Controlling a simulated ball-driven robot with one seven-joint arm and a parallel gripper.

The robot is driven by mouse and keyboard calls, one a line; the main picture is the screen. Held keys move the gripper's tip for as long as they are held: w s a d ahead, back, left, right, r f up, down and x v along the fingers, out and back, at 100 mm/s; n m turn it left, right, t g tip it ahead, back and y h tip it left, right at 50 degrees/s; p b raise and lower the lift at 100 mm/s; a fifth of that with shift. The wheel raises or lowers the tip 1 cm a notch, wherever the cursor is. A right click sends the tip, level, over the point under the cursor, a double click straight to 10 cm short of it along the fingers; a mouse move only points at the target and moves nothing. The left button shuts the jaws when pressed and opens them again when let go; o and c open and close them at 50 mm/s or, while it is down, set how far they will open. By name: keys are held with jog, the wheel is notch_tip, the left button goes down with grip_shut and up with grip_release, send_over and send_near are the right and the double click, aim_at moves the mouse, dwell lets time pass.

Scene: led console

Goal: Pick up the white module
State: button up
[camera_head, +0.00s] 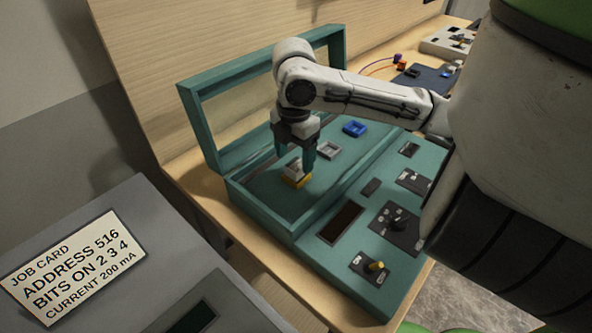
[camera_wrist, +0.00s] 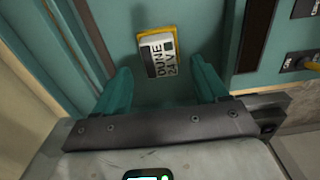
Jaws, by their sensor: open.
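The white module (camera_head: 293,170) sits in a yellow square holder (camera_head: 298,184) on the floor of the teal console case (camera_head: 262,213). In the wrist view the module (camera_wrist: 157,53) shows a printed face reading "DUNE 24 V" and a yellow rim around it. My gripper (camera_head: 296,157) points down right over the module, its teal fingers apart. In the wrist view my gripper (camera_wrist: 160,84) is open, with one finger to each side and the module just ahead of the gap. Contact between fingers and module cannot be made out.
An empty grey holder (camera_head: 328,150) and a blue holder (camera_head: 355,129) lie farther back in the case. The raised lid frame (camera_head: 205,133) stands behind on the left. A front panel has a dark display (camera_head: 341,222), a knob (camera_head: 397,223) and a yellow-tipped switch (camera_head: 375,266).

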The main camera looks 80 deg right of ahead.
jog(key=shift+s+f, duration=0.1)
jog(key=shift+f, duration=1.3)
jog(key=shift+c, duration=0.3)
jog(key=c, duration=1.1)
jog(key=shift+r, duration=0.15)
